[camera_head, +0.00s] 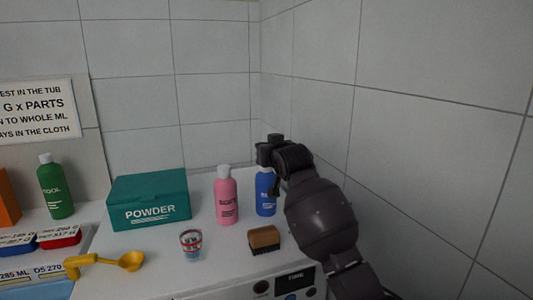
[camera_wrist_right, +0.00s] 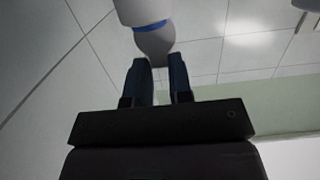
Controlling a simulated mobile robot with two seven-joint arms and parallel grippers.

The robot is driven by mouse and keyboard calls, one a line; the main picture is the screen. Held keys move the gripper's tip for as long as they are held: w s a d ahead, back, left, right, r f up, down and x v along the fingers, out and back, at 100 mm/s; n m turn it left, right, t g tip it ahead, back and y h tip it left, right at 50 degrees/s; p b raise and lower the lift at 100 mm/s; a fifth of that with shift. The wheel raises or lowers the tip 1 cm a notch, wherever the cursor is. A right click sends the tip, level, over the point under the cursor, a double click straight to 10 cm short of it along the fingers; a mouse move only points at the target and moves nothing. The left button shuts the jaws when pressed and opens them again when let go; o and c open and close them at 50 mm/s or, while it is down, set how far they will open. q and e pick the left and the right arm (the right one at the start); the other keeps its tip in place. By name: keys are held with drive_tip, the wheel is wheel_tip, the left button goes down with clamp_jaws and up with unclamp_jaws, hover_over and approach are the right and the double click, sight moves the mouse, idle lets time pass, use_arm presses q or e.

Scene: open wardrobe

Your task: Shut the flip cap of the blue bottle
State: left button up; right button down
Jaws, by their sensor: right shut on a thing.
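The blue bottle (camera_head: 265,199) stands upright on the white top, right of the pink bottle. My right gripper (camera_head: 268,158) is at the blue bottle's top, shut on the cap. The dark gripper and wrist hide the cap, so I cannot tell whether the flip lid is up or down. In the right wrist view the two fingers (camera_wrist_right: 160,80) point up the picture, a small gap between them. A pale rounded thing with a blue band (camera_wrist_right: 150,26) shows beyond their tips; I cannot tell what it is. My left gripper is not in view.
A pink bottle (camera_head: 227,199) stands close to the left of the blue one. A brush (camera_head: 264,238) and a small measuring cup (camera_head: 191,245) are in front. A green powder box (camera_head: 149,200) and a yellow scoop (camera_head: 105,262) are to the left. A tiled wall (camera_head: 430,130) rises close on the right.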

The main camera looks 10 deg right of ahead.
drive_tip(key=t+b, duration=0.1)
drive_tip(key=s+f+t+b, duration=0.1)
drive_tip(key=shift+d+f+t+b, duration=0.1)
drive_tip(key=shift+f+t+b, duration=0.2)
drive_tip(key=shift+t, duration=0.1)
drive_tip(key=shift+s+t+y+b, duration=0.2)
drive_tip(key=shift+t+y+b, duration=0.1)
drive_tip(key=shift+t+b, duration=0.3)
drive_tip(key=c, duration=1)
unclamp_jaws()
drive_tip(key=shift+r, duration=0.1)
